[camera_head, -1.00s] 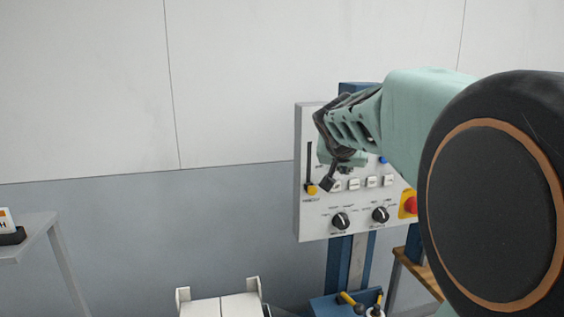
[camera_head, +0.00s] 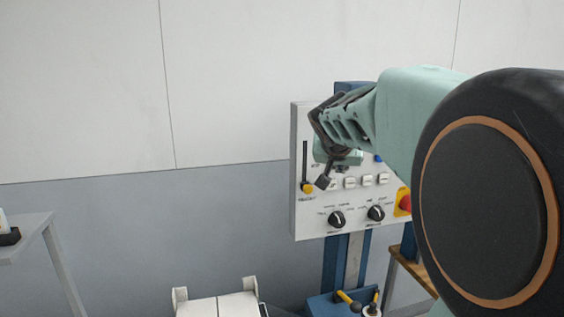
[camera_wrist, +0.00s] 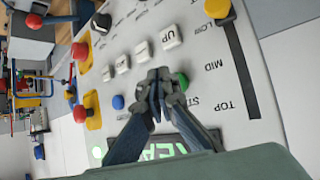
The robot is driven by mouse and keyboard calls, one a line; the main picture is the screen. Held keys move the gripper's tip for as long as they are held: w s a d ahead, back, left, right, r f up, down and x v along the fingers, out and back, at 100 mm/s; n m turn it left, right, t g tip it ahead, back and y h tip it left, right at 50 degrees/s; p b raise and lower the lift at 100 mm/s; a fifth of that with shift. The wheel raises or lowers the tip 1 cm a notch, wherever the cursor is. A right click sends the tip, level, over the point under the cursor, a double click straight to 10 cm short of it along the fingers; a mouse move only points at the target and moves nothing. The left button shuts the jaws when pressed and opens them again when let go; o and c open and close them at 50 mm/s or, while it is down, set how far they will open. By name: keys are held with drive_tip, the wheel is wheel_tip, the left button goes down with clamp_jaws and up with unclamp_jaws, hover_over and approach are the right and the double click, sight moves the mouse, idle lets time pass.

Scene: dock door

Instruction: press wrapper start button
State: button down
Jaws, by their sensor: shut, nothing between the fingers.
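The wrapper's control panel (camera_head: 300,222) is a light upright box on a blue post; in the wrist view its face (camera_wrist: 205,65) fills the middle. My gripper (camera_head: 323,183) is in front of the panel's upper left part. In the wrist view my gripper (camera_wrist: 161,84) is shut and empty, its tips just beside a green button (camera_wrist: 183,81). A label beginning "STA" lies next to that button, which is partly hidden by a finger. Whether the tips touch the button or panel I cannot tell. A display with green letters (camera_wrist: 160,150) is partly behind the fingers.
A blue button (camera_wrist: 118,102), several white buttons (camera_wrist: 171,37), red knobs on yellow plates (camera_wrist: 81,52) and a slider with a yellow knob (camera_wrist: 217,8) surround the tips. In the head view, black dials (camera_head: 337,219) and a red stop button (camera_head: 404,202) sit lower.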

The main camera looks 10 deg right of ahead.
drive_tip(key=shift+w, duration=0.1)
drive_tip(key=shift+w, duration=0.35)
drive_tip(key=shift+w, duration=0.5)
idle(0.8)
drive_tip(key=shift+s+b, duration=0.1)
drive_tip(key=shift+b, duration=0.25)
drive_tip(key=shift+s+b, duration=0.45)
drive_tip(key=shift+s, duration=0.4)
